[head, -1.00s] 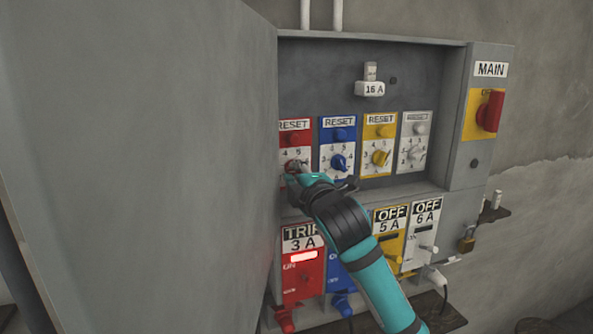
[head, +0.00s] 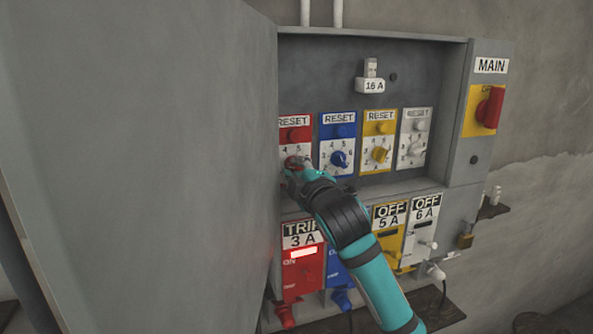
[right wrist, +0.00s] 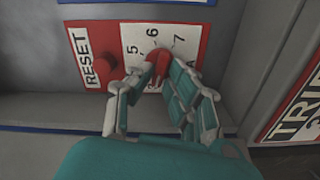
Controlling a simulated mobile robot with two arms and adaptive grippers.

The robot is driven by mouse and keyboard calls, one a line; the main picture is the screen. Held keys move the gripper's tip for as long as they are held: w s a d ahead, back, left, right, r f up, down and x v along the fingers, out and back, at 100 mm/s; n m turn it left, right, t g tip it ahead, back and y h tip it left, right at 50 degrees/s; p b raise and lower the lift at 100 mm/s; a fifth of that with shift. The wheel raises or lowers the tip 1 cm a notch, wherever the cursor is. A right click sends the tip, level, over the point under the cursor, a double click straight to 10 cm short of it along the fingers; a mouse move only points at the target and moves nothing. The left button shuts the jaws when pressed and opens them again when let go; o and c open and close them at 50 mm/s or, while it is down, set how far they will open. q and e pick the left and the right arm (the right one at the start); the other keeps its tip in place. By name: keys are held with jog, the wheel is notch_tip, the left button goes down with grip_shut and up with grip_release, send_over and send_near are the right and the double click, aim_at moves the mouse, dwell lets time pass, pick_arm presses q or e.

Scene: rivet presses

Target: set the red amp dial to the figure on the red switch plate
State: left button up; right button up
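The red switch plate (head: 302,272) sits below in the head view, with a lit red lamp and a label reading 3 A under partly hidden TRIP lettering. Above it is the red amp dial's panel (head: 294,134) with a RESET button. The red amp dial (right wrist: 157,66) shows in the right wrist view, with figures 5, 6 and 7 readable around it; other figures are hidden by the fingers. My right gripper (right wrist: 158,75) has a finger on each side of the dial and appears closed on it. The dial's exact pointing is hard to read. My left gripper is not in view.
The open grey cabinet door (head: 140,170) stands close on the left. Blue (head: 339,159), yellow (head: 380,154) and white (head: 416,149) dials sit to the right. The MAIN switch (head: 489,110) is at the far right. My right forearm covers part of the lower switches.

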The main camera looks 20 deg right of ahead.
jog(key=shift+o, duration=1.3)
jog(key=shift+s, duration=0.15)
jog(key=s, duration=1.1)
jog(key=shift+s+d, duration=0.25)
jog(key=shift+s, duration=0.1)
